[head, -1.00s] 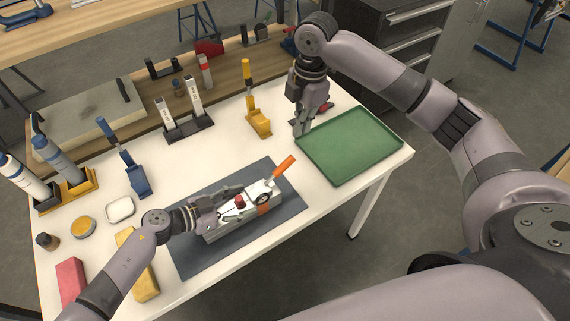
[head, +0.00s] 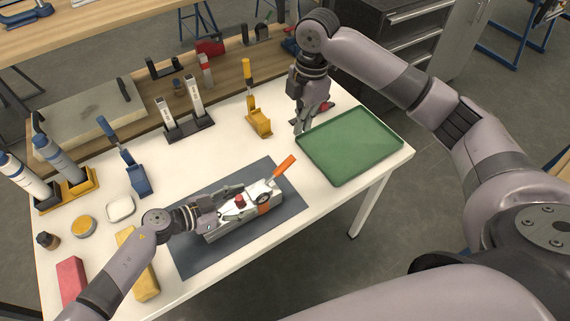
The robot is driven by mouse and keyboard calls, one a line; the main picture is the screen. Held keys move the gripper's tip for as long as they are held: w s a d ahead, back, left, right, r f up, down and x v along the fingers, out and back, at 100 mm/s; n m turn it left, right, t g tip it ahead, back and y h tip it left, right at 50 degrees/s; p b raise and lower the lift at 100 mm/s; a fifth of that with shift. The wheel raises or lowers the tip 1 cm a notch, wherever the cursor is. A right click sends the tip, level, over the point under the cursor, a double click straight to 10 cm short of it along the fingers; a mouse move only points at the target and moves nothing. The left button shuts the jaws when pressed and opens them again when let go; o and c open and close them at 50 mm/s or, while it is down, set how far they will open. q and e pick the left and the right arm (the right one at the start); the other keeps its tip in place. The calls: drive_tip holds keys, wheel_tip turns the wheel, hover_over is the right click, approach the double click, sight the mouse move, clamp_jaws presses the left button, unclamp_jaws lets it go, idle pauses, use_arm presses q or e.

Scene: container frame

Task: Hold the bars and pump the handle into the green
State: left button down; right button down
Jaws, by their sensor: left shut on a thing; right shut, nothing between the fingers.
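The pump tool (head: 250,212) lies on the dark grey mat (head: 205,260), with a pale body, a red knob (head: 240,201) and a round gauge (head: 263,198). Its orange handle (head: 285,165) sticks up at the right end, tilted up and to the right. The gauge's needle and any green zone are too small to read. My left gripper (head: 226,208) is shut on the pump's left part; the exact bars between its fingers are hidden. My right gripper (head: 302,128) is shut and empty, pointing down above the table near the tray's left corner, apart from the handle.
A green tray (head: 350,180) lies at the table's right end. A yellow-handled tool (head: 259,122), a black stand (head: 190,131) and a blue-handled tool (head: 138,180) stand behind the mat. Yellow and red blocks lie at front left. White table is clear between handle and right gripper.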

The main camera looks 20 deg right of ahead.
sight(286, 162)
drive_tip(key=shift+a, duration=0.1)
drive_tip(key=a+f, duration=0.3)
drive_tip(key=shift+s+a+f, duration=0.2)
drive_tip(key=shift+s, duration=0.1)
drive_tip(key=shift+a+f, duration=0.15)
drive_tip(key=shift+f, duration=1.6)
drive_tip(key=shift+a+f, duration=0.15)
drive_tip(key=shift+f, duration=1.6)
drive_tip(key=shift+s, duration=0.1)
